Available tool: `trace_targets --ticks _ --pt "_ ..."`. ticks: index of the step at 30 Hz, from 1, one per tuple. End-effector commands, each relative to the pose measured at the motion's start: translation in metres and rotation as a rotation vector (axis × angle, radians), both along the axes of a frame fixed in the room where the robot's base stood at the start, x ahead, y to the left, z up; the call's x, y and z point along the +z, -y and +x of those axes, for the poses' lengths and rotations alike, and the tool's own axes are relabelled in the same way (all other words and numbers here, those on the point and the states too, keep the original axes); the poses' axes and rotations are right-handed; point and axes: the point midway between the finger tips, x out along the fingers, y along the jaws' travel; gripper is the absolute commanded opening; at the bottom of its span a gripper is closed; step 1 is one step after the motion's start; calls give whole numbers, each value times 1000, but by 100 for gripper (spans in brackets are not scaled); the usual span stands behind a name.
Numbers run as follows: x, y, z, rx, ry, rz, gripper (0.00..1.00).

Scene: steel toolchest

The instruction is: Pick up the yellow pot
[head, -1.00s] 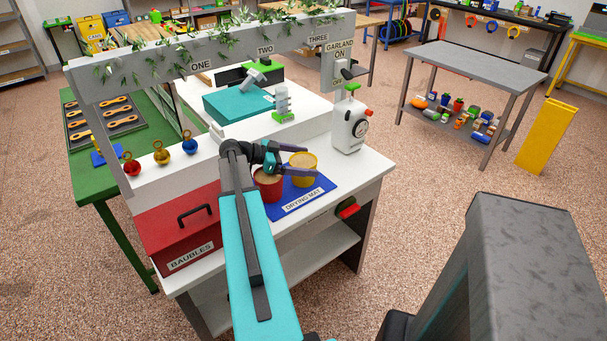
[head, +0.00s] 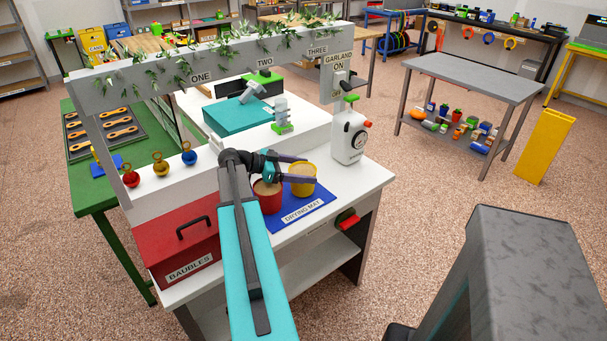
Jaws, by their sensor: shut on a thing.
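The yellow pot (head: 303,188), filled with something tan, stands on the blue drying mat (head: 312,207) on the white bench. My gripper (head: 308,170) reaches in from the left at the pot's rim, one finger along its far side and one across its near side. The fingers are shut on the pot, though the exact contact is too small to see. The pot looks upright, and I see no clear gap between it and the mat.
A red pot (head: 268,202) stands close to the left of the yellow pot, under my wrist. A red baubles box (head: 180,245) is at front left. A garland beam (head: 225,68) spans above the bench.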

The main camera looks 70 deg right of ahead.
Motion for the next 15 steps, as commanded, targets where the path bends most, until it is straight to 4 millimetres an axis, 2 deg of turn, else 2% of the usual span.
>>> trace_targets --ticks 15 --pt "58 0 0 0 0 -4 20"
